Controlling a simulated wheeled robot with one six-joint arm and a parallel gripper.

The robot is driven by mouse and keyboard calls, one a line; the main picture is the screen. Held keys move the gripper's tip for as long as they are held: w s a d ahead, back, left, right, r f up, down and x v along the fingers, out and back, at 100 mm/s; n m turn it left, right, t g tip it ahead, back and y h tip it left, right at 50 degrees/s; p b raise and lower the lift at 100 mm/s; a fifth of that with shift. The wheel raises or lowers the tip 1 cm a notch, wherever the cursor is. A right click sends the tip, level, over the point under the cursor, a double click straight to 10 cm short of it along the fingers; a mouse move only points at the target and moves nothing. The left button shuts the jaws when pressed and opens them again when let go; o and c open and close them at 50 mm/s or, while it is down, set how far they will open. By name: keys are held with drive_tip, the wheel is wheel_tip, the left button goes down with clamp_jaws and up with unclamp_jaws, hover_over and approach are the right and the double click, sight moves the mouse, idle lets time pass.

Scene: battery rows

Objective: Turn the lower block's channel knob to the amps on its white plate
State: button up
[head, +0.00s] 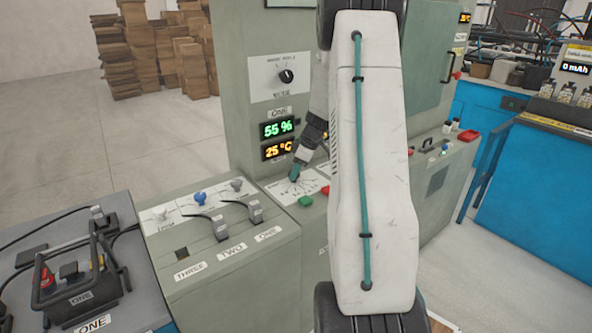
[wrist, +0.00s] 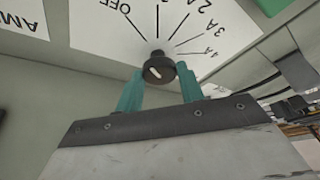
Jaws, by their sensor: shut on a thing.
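The channel knob (wrist: 159,69) is a small dark round knob with a white mark on its end. It sits on a white dial plate (wrist: 95,30) with radiating lines, marked OFF, 2A, 3A and 4A. The mark's exact setting is hard to tell. My gripper (wrist: 160,80) has its teal fingers on either side of the knob and is shut on it. In the head view my gripper (head: 295,172) reaches down to the dial plate (head: 277,188) on the sloping panel, hiding the knob. Another white plate (wrist: 20,18), lettered "AM", is cut off at the wrist view's left edge.
A green button (head: 305,201) and a red button (head: 325,190) sit close to the dial. Displays (head: 277,129) read 55 % and 25 °C. An upper knob (head: 287,76) is on the upright face. My arm hides much of the right.

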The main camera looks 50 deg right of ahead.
drive_tip(key=shift+m, duration=0.3)
drive_tip(key=m, duration=0.2)
drive_tip(key=m+h, duration=0.1)
drive_tip(key=shift+a+m+t+h, duration=0.1)
drive_tip(key=shift+m+t+h, duration=0.2)
drive_tip(key=shift+m, duration=0.1)
drive_tip(key=m+h, duration=0.1)
drive_tip(key=m, duration=0.3)
drive_tip(key=shift+a+h, duration=0.15)
drive_tip(key=shift+h, duration=0.25)
drive_tip(key=m+h, duration=0.1)
drive_tip(key=m, duration=0.1)
drive_tip(key=m+g, duration=0.1)
drive_tip(key=m, duration=0.2)
drive_tip(key=shift+w+a+m+h, duration=0.1)
drive_tip(key=shift+m+h, duration=0.2)
drive_tip(key=shift+h, duration=0.1)
drive_tip(key=shift+m+g+h, duration=0.4)
drive_tip(key=shift+m+g, duration=0.1)
drive_tip(key=shift+m, duration=1.4)
drive_tip(key=o, duration=1)
drive_tip(key=shift+c, duration=0.2)
